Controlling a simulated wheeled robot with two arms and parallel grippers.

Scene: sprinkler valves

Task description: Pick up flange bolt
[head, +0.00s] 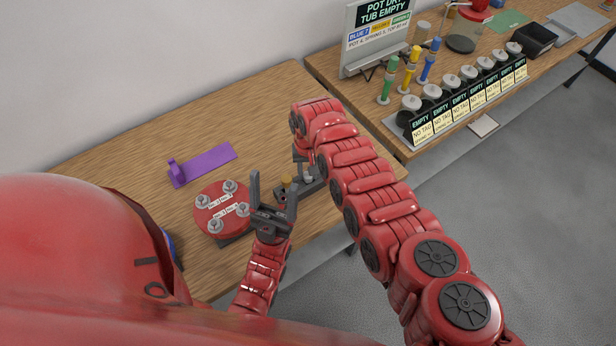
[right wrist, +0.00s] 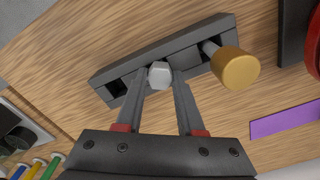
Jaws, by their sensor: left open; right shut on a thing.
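The flange bolt (right wrist: 160,74), with a pale grey hex head, sits between the fingertips of my right gripper (right wrist: 161,80) in the right wrist view. It is over a slot of a dark grey rack (right wrist: 186,44); I cannot tell whether it is clear of the slot. My right gripper (head: 308,174) is shut on it, pointing down at the rack (head: 317,187) in the head view. My left gripper (head: 273,188) is open and empty, fingers up, between the red disc and the rack.
A brass-capped pin (right wrist: 235,68) lies across the rack's other end. A red disc (head: 222,208) with several bolts and a purple bracket (head: 205,163) are on the wooden table (head: 255,110).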

